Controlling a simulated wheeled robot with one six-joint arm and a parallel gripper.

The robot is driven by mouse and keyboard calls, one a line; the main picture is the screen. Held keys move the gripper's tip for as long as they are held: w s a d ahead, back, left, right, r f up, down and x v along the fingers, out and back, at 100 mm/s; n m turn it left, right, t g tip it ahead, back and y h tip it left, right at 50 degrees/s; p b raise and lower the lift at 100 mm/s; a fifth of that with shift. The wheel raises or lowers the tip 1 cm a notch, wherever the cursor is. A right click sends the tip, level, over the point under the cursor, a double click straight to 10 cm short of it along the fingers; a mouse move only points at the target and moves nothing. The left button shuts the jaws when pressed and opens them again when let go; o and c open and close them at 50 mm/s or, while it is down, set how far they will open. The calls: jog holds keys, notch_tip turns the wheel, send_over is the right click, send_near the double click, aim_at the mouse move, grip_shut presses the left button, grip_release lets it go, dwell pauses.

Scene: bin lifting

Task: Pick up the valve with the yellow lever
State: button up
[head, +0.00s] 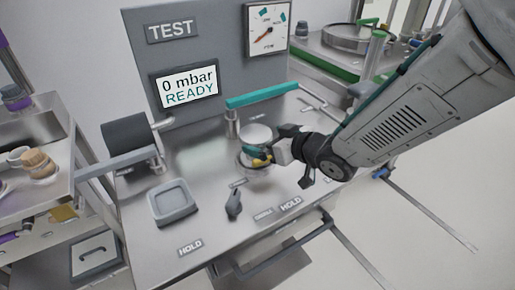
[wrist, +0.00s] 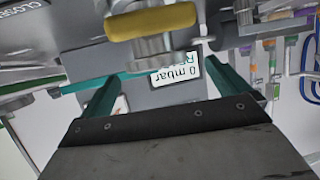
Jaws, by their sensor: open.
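The valve's yellow lever (wrist: 152,22) shows large at the top of the wrist view, with its grey metal body (wrist: 150,47) just below it in the picture. In the head view a small bit of the yellow lever (head: 262,158) shows at the round metal fixture on the test bench, partly hidden by my gripper (head: 257,151). In the wrist view my gripper (wrist: 165,82) has its two teal fingers wide apart with nothing held between them. The lever lies beyond the fingertips in that picture. I cannot tell whether a finger touches the valve.
The metal bench (head: 205,160) carries a grey square tray (head: 173,203), a dark small handle (head: 234,204) and a teal bar (head: 262,95). A panel behind has a display (head: 190,86) reading "0 mbar READY" and a gauge (head: 267,28).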

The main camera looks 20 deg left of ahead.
aim_at(261, 136)
jog(key=x, duration=0.5)
jog(key=shift+w+a+f, duration=0.1)
jog(key=shift+w+f, duration=0.15)
jog(key=shift+w, duration=0.1)
jog(key=c, duration=1.4)
jog(key=shift+r, duration=0.15)
jog(key=shift+c, duration=0.8)
